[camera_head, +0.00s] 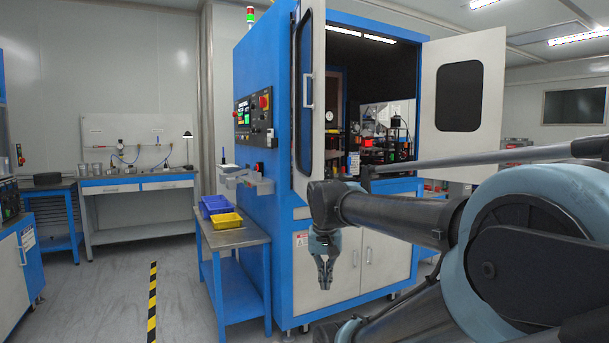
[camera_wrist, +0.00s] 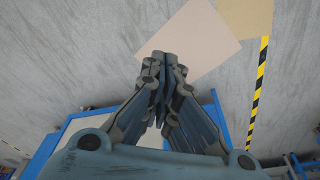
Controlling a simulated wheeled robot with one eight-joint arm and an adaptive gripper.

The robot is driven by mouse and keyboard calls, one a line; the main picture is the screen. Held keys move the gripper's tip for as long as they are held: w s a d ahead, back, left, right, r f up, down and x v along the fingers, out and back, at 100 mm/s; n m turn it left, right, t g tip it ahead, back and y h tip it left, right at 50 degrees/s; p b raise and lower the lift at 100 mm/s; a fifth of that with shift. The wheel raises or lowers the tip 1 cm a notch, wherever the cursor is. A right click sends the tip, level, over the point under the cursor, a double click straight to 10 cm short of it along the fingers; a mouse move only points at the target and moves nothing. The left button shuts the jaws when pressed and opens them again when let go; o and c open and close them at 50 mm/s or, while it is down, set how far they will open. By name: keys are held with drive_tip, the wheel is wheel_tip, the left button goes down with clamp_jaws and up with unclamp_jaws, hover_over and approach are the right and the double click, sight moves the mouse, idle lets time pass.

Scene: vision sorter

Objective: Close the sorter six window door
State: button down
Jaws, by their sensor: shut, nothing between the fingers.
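The sorter (camera_head: 258,210) is a tall blue cabinet in the middle of the head view. Two white window doors stand swung open at its upper opening. The left door (camera_head: 311,140) is seen nearly edge-on, with a dark window and a pale vertical handle (camera_head: 308,91). The right door (camera_head: 486,62) stands wide open with a dark rounded window (camera_head: 459,96). I cannot tell which one is named six. My gripper (camera_head: 324,286) is shut and empty, pointing down in front of the lower white cupboard doors, below the left door and apart from it. Its closed fingers show in the wrist view (camera_wrist: 160,65).
A blue side table (camera_head: 236,239) with blue and yellow bins (camera_head: 226,221) stands left of the sorter. A control panel (camera_head: 254,115) is on its left side. A workbench (camera_head: 140,184) stands at the back left. Open floor with a striped yellow-black line (camera_head: 152,300) lies between.

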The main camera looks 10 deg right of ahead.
drive_tip(key=w+a+r+m+h, duration=0.1)
drive_tip(key=w+a+r+m, duration=0.3)
drive_tip(key=w+r, duration=0.65)
drive_tip(key=w+a+r+m+g+h, duration=0.1)
drive_tip(key=w+r+m+h, duration=0.1)
drive_tip(key=w+r+m, duration=0.65)
drive_tip(key=w+a+r+m+h, duration=0.1)
drive_tip(key=w+a+r+m, duration=0.15)
drive_tip(key=w+r, duration=1.1)
drive_tip(key=s+d+f, duration=0.1)
drive_tip(key=d+f, duration=0.6)
drive_tip(key=shift+s, duration=0.2)
drive_tip(key=shift+d+f, duration=0.1)
drive_tip(key=shift+d, duration=0.05)
